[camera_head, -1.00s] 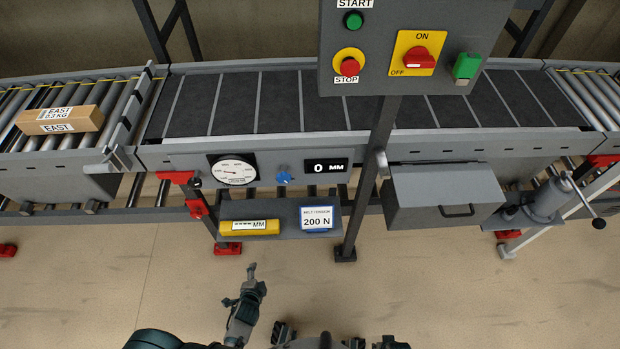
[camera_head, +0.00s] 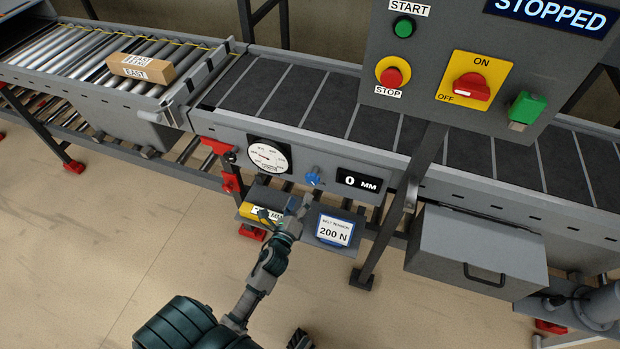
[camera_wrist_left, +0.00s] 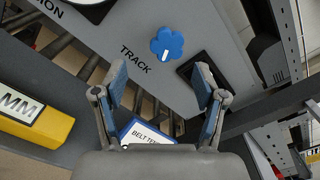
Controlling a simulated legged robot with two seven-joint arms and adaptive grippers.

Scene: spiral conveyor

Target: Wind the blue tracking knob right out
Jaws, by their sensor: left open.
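The blue tracking knob (camera_head: 313,177) sits on the grey side panel of the conveyor, between a round white gauge (camera_head: 268,156) and a display (camera_head: 359,183) that reads 0 MM. In the left wrist view the knob (camera_wrist_left: 167,44) is lobed, with a white mark, next to the word TRACK. My left gripper (camera_head: 284,209) is just below the knob in the head view, apart from it. In the wrist view its two blue-padded fingers (camera_wrist_left: 160,82) are spread wide with nothing between them, and the knob shows beyond the fingertips.
Below the panel, a shelf carries a yellow block (camera_head: 250,212) and a 200 N belt tension card (camera_head: 334,230). A post (camera_head: 411,190) rises right of the display to the control box (camera_head: 455,90), whose screen reads STOPPED. A grey drawer box (camera_head: 478,250) is further right.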

